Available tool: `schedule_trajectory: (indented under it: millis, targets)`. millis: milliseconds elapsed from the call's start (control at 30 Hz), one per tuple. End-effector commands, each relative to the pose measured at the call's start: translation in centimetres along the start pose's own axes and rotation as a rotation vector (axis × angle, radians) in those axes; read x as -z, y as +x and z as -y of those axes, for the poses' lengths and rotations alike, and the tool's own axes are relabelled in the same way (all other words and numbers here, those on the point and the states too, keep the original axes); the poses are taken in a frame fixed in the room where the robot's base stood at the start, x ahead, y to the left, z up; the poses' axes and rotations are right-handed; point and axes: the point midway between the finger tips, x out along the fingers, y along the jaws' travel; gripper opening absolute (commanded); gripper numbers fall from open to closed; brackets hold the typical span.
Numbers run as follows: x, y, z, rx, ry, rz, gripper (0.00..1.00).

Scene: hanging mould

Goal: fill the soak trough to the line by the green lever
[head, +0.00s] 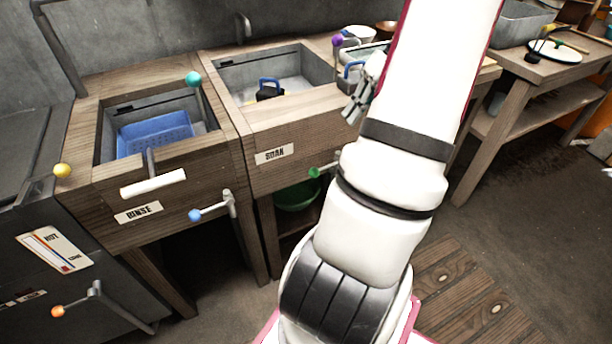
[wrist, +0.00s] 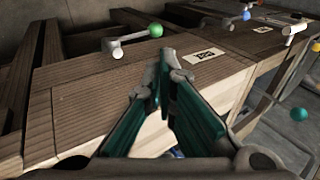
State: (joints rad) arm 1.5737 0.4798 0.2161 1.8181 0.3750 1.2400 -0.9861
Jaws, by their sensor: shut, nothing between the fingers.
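The soak trough (head: 312,97) is a wooden-framed basin labelled SOAK in the middle of the head view. A dark object with a blue handle (head: 268,90) sits inside. I cannot make out the water level or a fill line. The green lever (head: 314,172) is a green ball on a metal arm at the trough's front, right of the label. It also shows in the wrist view (wrist: 155,30), just beyond my fingertips. My gripper (head: 352,110) is shut and empty above the trough's right front, apart from the lever. Its closed fingers (wrist: 165,62) show in the wrist view.
The rinse trough (head: 150,190) at left holds a blue basket (head: 155,133). Other levers have blue (head: 195,215), yellow (head: 62,170) and orange (head: 57,311) balls; teal (head: 193,78) and purple (head: 337,40) balls stand higher. A green bowl (head: 295,196) is below the soak trough.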

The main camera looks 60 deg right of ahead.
Motion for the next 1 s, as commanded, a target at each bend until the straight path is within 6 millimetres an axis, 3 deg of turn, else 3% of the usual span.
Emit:
schedule_trajectory:
  millis: [133,567,767,1000]
  targets:
    - [-0.3,0.3,-1.3,0.017,0.009,-0.016,0.00]
    - [-0.3,0.7,-1.3,0.019,0.009,-0.016,0.00]
    - [-0.2,3.5,-1.3,0.020,0.009,-0.015,0.00]
    - [-0.2,8.3,-1.2,0.019,0.009,-0.015,0.00]
